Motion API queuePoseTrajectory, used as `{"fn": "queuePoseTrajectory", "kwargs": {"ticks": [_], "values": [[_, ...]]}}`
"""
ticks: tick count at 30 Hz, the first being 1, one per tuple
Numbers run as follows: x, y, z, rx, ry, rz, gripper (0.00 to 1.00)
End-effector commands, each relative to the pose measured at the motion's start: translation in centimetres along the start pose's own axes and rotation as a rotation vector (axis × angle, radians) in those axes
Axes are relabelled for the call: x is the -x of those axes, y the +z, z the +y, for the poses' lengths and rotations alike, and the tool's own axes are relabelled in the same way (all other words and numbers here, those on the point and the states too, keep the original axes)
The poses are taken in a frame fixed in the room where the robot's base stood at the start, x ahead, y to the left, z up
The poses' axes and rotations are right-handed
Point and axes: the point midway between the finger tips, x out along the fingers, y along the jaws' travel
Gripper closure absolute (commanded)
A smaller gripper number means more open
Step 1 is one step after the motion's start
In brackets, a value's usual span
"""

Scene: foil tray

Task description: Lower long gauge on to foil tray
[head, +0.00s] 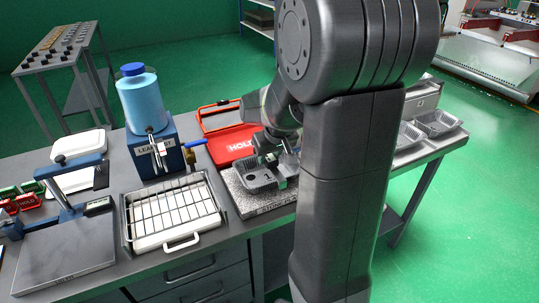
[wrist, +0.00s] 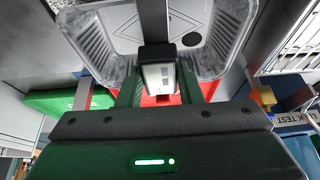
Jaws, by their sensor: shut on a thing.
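The foil tray (head: 255,182) is a silver ribbed tray on a speckled grey block at the bench's front edge. It also fills the top of the wrist view (wrist: 98,42). My gripper (head: 270,157) is over the tray, pointing down. In the wrist view its fingers (wrist: 158,88) are shut on the long gauge (wrist: 157,72), which has a pale labelled face and a dark bar running out across the tray. I cannot tell whether the gauge touches the tray floor. In the head view the gauge is small and partly hidden by my gripper.
A wire rack on a white pan (head: 172,213) and a leak-test stand with a blue bottle (head: 143,100) are to the left. More foil trays (head: 437,122) lie to the right, beyond my arm.

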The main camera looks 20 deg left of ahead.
Motion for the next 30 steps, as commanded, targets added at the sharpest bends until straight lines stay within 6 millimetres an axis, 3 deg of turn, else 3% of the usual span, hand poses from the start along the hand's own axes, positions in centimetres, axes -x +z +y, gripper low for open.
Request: {"fn": "queuePoseTrajectory", "kwargs": {"ticks": [12, 13, 16, 26, 30], "values": [[-0.7, 0.3, 0.0, 0.000, 0.000, 0.000, 0.94], [-0.6, 0.2, 0.0, 0.000, 0.000, 0.001, 0.62], [-0.6, 0.2, 0.0, 0.000, 0.000, 0.000, 0.42], [-0.4, 0.2, 0.0, 0.000, 0.000, 0.000, 0.42], [0.9, 0.1, 0.0, 0.000, 0.001, 0.004, 0.42]]}}
